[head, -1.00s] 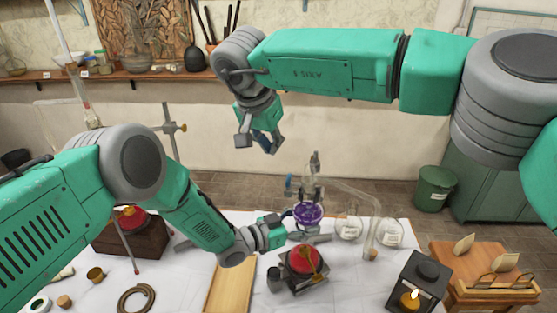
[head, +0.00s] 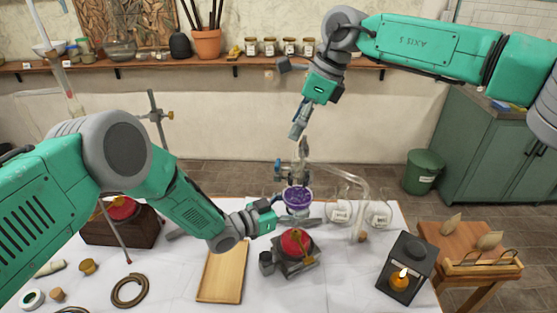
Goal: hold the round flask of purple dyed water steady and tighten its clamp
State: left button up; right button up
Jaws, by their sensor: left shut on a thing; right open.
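The fingertips are small and partly hidden. My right gripper (head: 296,132) is open and empty, pointing down just above the glass top over the flask. A small blue part shows left of the flask's neck; I cannot make out the clamp clearly.
White-labelled glass vessels (head: 340,212) and a glass tube stand to the right. A lit lantern (head: 405,268) is at the right front. A wooden board (head: 222,272) and coiled tube (head: 129,290) lie left.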

aim_at(278, 161)
jog(key=x, duration=1.1)
jog(key=shift+f, duration=0.1)
jog(key=c, duration=1.1)
